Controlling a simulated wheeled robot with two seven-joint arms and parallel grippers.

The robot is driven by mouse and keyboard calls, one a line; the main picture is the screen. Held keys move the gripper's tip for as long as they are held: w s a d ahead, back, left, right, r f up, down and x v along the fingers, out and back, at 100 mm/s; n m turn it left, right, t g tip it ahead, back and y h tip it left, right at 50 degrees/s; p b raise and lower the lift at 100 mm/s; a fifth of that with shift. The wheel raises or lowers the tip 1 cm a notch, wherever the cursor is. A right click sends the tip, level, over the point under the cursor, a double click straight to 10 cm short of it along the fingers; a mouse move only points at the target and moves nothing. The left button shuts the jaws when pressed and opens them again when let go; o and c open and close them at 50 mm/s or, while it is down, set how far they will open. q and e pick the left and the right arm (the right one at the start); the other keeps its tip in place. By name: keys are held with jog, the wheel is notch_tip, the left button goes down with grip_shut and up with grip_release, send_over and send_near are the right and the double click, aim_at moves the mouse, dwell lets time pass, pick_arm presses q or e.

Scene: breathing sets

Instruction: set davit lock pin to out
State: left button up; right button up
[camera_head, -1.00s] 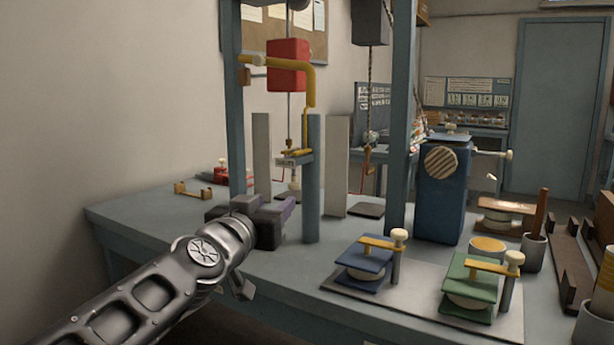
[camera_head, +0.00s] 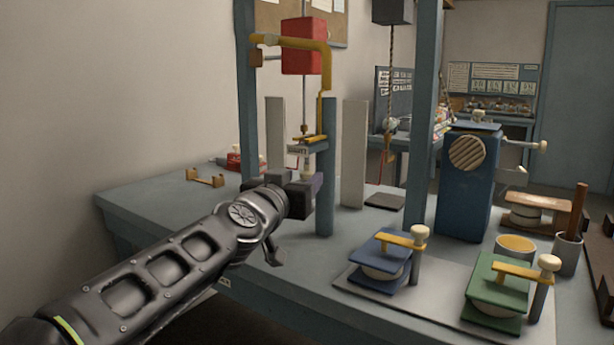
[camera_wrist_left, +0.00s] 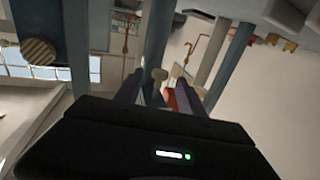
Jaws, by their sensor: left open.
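A small cream knob (camera_head: 307,168), which looks like the davit lock pin, sits beneath a labelled bracket (camera_head: 308,147) on the short blue post (camera_head: 326,205). My left gripper (camera_head: 316,186) is open and empty, just in front of and below this knob in the head view. In the left wrist view a cream knob (camera_wrist_left: 159,74) shows between the two dark fingers (camera_wrist_left: 163,88), apart from them; I cannot tell how far beyond the tips it is. My right gripper is not in view.
Tall blue posts (camera_head: 425,120) and a pale upright plate (camera_head: 353,150) stand close around the gripper. A blue clamp (camera_head: 380,262) and a green clamp (camera_head: 498,290) sit on the tray at front right. A blue box (camera_head: 466,190) stands behind them.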

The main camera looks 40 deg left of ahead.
aim_at(305, 177)
pick_arm(q)
jog(key=x, duration=0.4)
grip_shut()
dwell(0.5)
jog(key=shift+f, duration=0.1)
dwell(0.8)
